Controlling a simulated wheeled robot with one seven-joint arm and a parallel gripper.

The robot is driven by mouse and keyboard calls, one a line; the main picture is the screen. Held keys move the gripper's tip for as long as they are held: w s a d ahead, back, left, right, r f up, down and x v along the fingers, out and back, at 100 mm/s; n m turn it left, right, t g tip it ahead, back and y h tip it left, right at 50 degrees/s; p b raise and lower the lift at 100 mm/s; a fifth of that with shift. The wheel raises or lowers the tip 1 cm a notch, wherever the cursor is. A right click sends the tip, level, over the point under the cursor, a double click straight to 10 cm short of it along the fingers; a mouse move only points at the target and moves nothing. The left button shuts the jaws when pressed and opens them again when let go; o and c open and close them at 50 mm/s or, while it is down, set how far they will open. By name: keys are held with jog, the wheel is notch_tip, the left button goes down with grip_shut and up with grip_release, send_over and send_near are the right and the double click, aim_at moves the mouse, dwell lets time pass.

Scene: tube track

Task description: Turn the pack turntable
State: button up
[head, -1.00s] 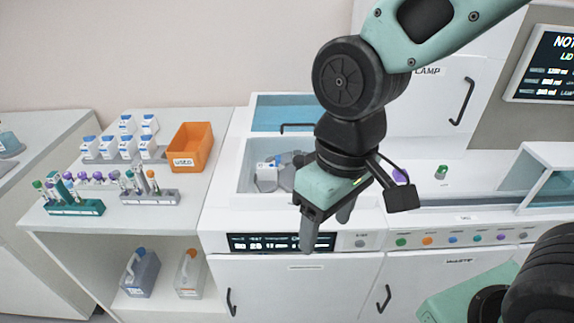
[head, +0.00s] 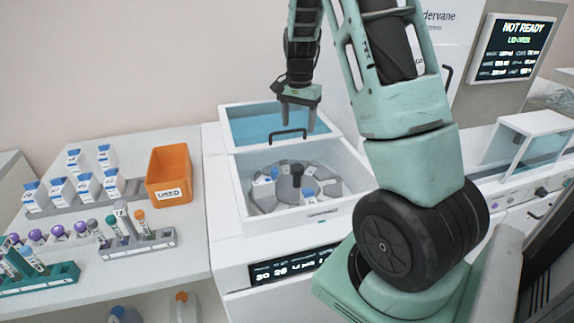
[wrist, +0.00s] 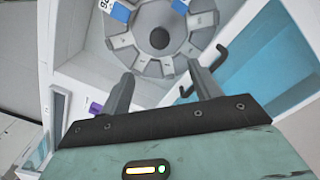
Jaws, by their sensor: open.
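The pack turntable (head: 262,198) is a grey segmented disc with a dark central knob (head: 297,174), set inside a white open well. White packs with blue tops (head: 309,189) stand on it. In the wrist view the turntable (wrist: 125,42) shows at the top, with its hub (wrist: 159,38) near the middle and parts of packs at the upper edge. My gripper (head: 299,118) is open and empty, pointing down above the back of the well, near the black handle of the blue lid. In the wrist view my gripper's fingers (wrist: 162,90) are spread, apart from the turntable.
The raised blue lid (head: 252,124) has a black handle (head: 290,134), also seen in the wrist view (wrist: 207,72). An orange bin (head: 169,177), tube racks (head: 140,245) and white bottles stand on the left bench. A screen (head: 512,48) reads NOT READY.

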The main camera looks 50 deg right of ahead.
aim_at(297, 167)
notch_tip(297, 167, down, 15)
jog(key=shift+f+p, duration=0.2)
jog(key=shift+p, duration=0.95)
grip_shut()
